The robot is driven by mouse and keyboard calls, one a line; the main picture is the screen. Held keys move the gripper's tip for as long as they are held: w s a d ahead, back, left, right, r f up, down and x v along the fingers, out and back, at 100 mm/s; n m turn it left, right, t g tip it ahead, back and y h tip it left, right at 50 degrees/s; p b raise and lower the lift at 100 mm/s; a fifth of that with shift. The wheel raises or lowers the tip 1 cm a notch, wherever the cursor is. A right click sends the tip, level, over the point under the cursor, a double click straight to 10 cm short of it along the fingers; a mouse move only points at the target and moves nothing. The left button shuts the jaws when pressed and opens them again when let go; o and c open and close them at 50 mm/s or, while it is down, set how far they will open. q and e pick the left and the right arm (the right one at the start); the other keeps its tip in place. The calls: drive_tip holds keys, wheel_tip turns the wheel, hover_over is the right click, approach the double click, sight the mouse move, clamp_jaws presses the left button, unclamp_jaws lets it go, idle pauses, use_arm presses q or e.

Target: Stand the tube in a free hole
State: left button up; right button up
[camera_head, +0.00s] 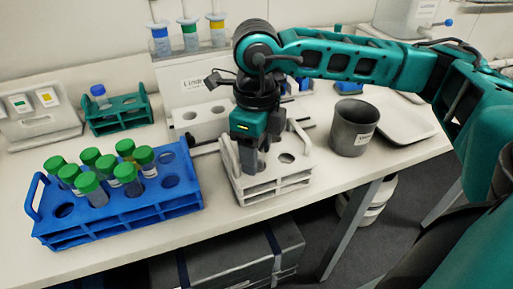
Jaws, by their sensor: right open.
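My right gripper (256,158) points down over the white rack (270,188), with its fingers at the rack's top. It is open. The arm and fingers hide part of the rack, so I cannot tell whether a tube stands between the fingers. An open hole (287,158) shows in the white rack to the right of the fingers. The blue rack (120,222) on the left holds several green-capped tubes (124,172) and has empty holes at its right end and front left. My left gripper is not in view.
A small green rack (120,122) with a blue-capped tube (99,95) stands at the back left. A dark grey cup (352,128) and a white tray (405,122) are on the right. Bare bench lies between the blue and white racks.

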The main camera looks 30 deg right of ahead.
wheel_tip(320, 180, up, 12)
idle(0.4)
idle(0.4)
